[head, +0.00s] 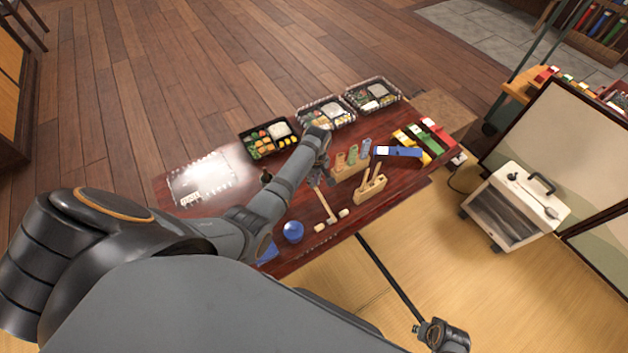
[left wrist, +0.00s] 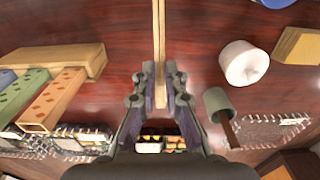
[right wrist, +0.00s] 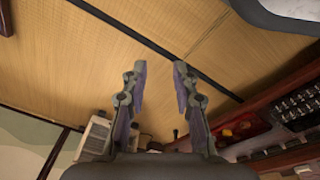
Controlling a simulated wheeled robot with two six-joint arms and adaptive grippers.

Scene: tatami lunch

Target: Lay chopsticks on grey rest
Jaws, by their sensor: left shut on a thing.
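A pair of pale wooden chopsticks (head: 326,205) sits at the fingers of my left gripper (head: 320,178). In the left wrist view the chopsticks (left wrist: 158,40) run up from between the closed fingers (left wrist: 158,100), over the dark red table (left wrist: 120,50). Two small pale blocks, (head: 320,227) and (head: 344,213), lie near the chopsticks' lower end in the head view. They may be rests, but I cannot tell which is grey. I cannot tell whether the chopsticks touch the table or a block. My right gripper (right wrist: 160,85) is open and empty above the tatami.
Lunch boxes (head: 268,140) line the table's far side. Wooden holders (head: 370,188) with coloured pieces stand right of the chopsticks. A blue round item (head: 293,231) is at the near edge.

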